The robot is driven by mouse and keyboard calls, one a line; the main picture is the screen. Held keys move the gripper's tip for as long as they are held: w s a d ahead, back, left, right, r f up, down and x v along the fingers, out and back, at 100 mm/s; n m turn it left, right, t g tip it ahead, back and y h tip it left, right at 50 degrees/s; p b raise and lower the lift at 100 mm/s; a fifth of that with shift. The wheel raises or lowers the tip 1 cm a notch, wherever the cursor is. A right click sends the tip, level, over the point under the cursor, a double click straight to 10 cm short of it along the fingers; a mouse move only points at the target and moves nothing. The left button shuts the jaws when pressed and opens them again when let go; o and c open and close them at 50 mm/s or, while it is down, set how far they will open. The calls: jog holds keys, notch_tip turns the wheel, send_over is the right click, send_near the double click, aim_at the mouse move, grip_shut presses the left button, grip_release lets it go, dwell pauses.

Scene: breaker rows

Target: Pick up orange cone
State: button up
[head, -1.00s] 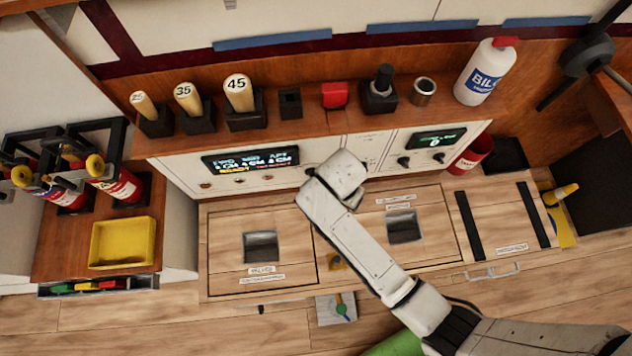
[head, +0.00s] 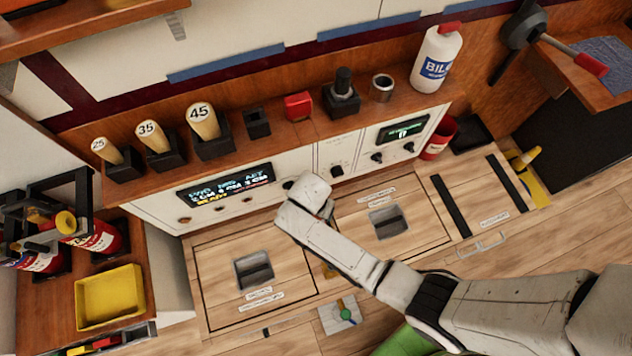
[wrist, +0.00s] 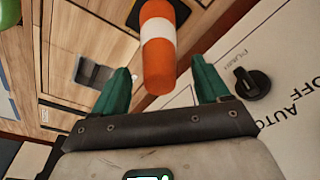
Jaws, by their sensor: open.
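The orange cone (wrist: 158,45), orange with a white band, shows in the wrist view with its narrow end toward me and a dark base at the top edge. My gripper (wrist: 160,66) has two green fingers, open, one on either side of the cone's near end. A gap shows on both sides, and nothing is gripped. In the head view my white arm reaches over the hatches to the front panel. My fingers and the orange cone cannot be made out there.
A control panel (wrist: 222,125) with a black knob (wrist: 252,83) lies right of my gripper. In the head view, numbered wooden plugs (head: 203,122) and a white bottle (head: 436,58) stand on the shelf. A yellow cone (head: 526,158) is at the right, a yellow tray (head: 110,297) at the left.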

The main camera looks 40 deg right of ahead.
notch_tip(320, 180, down, 2)
jog(key=shift+d+f, duration=0.1)
jog(key=shift+d, duration=0.05)
jog(key=shift+c, duration=0.3)
grip_shut()
dwell(0.4)
jog(key=shift+w, duration=0.1)
